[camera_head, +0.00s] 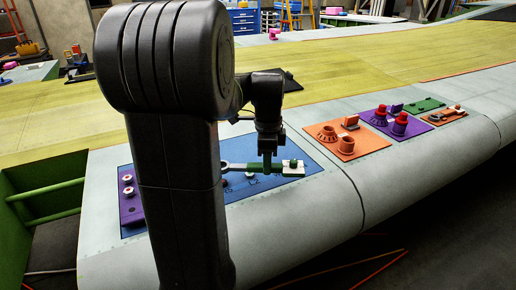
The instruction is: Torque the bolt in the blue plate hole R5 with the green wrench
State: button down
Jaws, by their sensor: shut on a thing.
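The blue plate (300,151) lies on the grey wing edge, partly hidden behind my arm. The green wrench (258,168) is held level over the plate, its silver ring end pointing left towards my arm. My gripper (267,167) points down and is shut on the wrench's green handle. Small marks or holes show on the plate below the wrench. Hole R5 and its bolt cannot be made out, and I cannot tell whether the ring is around a bolt.
A purple strip (133,210) with pale bolts lies at the plate's left. To the right are an orange plate (365,147), a purple plate (412,129), a green plate (428,104) and a small orange plate (446,117), with parts on them. The yellow-green wing surface (390,62) is mostly clear.

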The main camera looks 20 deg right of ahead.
aim_at(266, 189)
jog(key=shift+w, duration=0.15)
jog(key=shift+f+b, duration=2)
jog(key=shift+f, duration=0.25)
jog(key=shift+f, duration=0.7)
jog(key=shift+s, duration=0.2)
jog(key=shift+s+a+m, duration=0.4)
jog(key=shift+s+m, duration=0.15)
jog(key=shift+m, duration=0.15)
